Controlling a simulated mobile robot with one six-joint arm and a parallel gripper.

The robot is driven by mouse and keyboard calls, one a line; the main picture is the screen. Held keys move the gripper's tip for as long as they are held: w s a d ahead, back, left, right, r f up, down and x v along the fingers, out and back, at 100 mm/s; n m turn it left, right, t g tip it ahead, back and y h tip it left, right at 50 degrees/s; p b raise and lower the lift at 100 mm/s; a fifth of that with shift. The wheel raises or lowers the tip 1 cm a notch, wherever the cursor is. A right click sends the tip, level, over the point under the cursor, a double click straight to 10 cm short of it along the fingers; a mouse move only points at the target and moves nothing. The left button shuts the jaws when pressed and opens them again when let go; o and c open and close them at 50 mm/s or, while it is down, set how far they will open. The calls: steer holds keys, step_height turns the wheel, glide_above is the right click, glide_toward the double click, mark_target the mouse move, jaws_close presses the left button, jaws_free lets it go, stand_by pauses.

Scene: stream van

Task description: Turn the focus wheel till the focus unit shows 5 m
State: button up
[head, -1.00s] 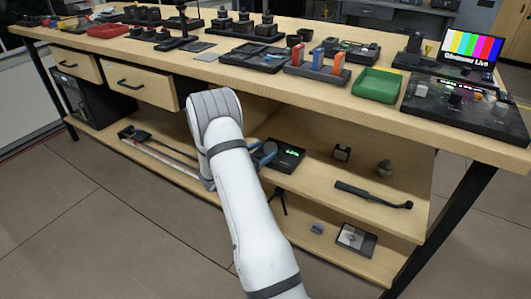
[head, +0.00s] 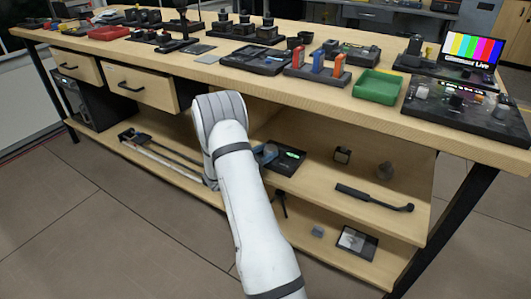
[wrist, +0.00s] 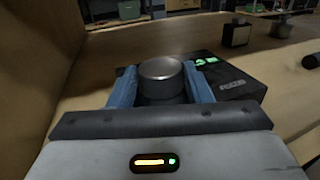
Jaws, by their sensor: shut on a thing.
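The focus unit (head: 291,160) is a flat black box on the upper shelf under the bench. It also shows in the wrist view (wrist: 238,84), behind and right of my gripper. Its green display (wrist: 206,61) is lit, but I cannot read the figure. The focus wheel (wrist: 160,69) is a round dark knob with a grey metal top. My gripper (wrist: 160,82) has one blue finger on each side of the wheel and is shut on it. In the head view my gripper (head: 265,155) is partly hidden by my arm.
A wooden drawer (head: 140,84) juts out above, left of my arm. A small dark block (wrist: 237,35) and a knob-like object (wrist: 282,27) stand beyond the unit. A black handled bar (head: 373,197) lies right on the shelf.

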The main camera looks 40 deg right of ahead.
steer(key=shift+s+n+t+y+p, duration=0.2)
steer(key=shift+n+t+y+p, duration=0.15)
steer(key=shift+n+t, duration=0.95)
steer(key=shift+m, duration=0.4)
steer(key=o, duration=1)
steer(key=shift+t, duration=0.3)
steer(key=p+v, duration=0.2)
steer(key=v, duration=0.5)
steer(key=shift+s+a, duration=0.1)
steer(key=shift+a, duration=0.3)
